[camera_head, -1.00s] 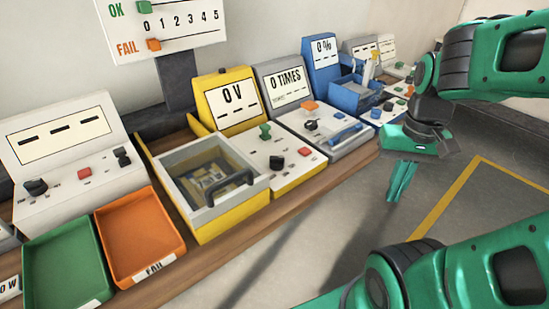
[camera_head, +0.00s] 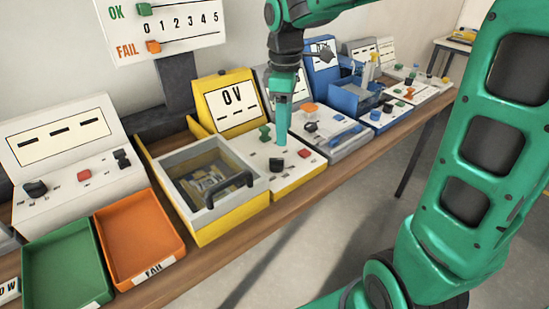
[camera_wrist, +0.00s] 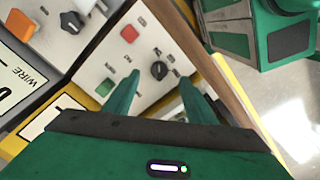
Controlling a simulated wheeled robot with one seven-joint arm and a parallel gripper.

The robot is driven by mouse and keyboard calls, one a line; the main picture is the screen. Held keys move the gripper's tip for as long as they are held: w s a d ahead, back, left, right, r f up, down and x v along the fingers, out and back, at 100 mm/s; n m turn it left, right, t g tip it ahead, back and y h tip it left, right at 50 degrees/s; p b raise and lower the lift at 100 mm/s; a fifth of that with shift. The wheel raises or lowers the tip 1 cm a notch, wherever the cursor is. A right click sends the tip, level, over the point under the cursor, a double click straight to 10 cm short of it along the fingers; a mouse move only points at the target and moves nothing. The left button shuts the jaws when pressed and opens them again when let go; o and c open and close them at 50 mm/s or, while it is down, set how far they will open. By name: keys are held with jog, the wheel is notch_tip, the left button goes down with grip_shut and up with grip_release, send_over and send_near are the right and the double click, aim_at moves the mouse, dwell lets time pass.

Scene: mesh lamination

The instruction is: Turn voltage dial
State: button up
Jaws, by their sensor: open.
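The voltage dial (camera_head: 276,164) is a black knob on the white panel of the yellow station, below its "0 V" display (camera_head: 232,103). In the wrist view the dial (camera_wrist: 159,70) shows between and just beyond my fingertips. In the wrist view my gripper (camera_wrist: 159,78) is open, with one finger on each side of the dial and nothing held. I cannot tell whether the fingers touch it.
A green switch (camera_head: 264,132) and a red button (camera_head: 304,152) flank the dial. The yellow station's grey-framed box (camera_head: 238,205) is at left, with orange (camera_head: 160,262) and green (camera_head: 92,294) trays beyond. The grey station (camera_head: 345,146) stands at right. The floor in front is clear.

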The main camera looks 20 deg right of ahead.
aim_at(276, 158)
jog(key=shift+n, duration=0.5)
jog(key=f, duration=0.3)
jog(key=a+f, duration=0.1)
jog(key=f, duration=0.3)
jog(key=w+f, duration=0.1)
jog(key=f, duration=0.2)
jog(key=shift+a+f, duration=0.25)
jog(key=shift+f, duration=0.15)
jog(key=c, duration=1)
